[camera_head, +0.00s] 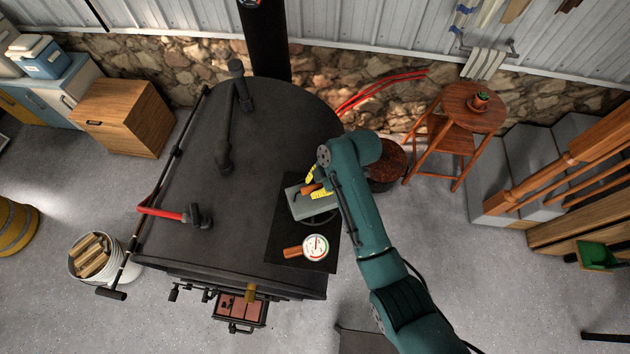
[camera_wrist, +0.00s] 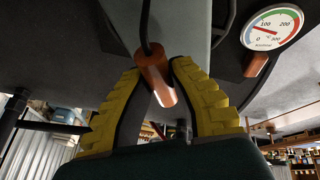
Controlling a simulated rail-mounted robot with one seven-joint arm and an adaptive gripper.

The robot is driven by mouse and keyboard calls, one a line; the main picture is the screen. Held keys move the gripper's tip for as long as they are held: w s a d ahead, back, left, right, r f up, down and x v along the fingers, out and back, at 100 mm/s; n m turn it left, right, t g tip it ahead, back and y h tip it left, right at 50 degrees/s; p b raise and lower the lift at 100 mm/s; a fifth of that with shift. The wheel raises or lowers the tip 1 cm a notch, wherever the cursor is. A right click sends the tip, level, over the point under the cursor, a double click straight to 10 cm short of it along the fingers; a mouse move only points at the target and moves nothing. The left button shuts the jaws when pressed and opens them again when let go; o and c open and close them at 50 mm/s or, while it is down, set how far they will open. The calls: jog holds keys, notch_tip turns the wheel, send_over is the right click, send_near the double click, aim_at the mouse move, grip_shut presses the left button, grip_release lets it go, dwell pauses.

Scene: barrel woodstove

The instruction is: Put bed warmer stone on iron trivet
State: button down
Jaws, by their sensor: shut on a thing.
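The bed warmer stone (camera_head: 306,206) is a grey-green block with a wooden handle, over the right side of the black stove top; its grey face also shows in the wrist view (camera_wrist: 178,22). My gripper (camera_head: 316,188) has its yellow fingers shut on the wooden handle, which sits between them in the wrist view (camera_wrist: 153,70). The iron trivet (camera_head: 325,219) shows as a dark curved edge just below and right of the stone, mostly hidden by it. I cannot tell whether the stone touches it or hovers above.
A round dial thermometer (camera_head: 315,247) with a wooden handle lies close in front of the stone on a dark mat (camera_head: 285,250). A dark pipe (camera_head: 224,140) and red-handled tool (camera_head: 165,212) lie on the stove's left. The stove top (camera_head: 240,220) between is clear.

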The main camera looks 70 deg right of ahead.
jog(key=c, duration=1.4)
grip_release()
jog(key=shift+f, duration=0.1)
jog(key=o, duration=0.3)
jog(key=a+b+v, duration=0.1)
jog(key=v, duration=1.1)
jog(key=shift+d, duration=0.45)
jog(key=shift+w, duration=0.15)
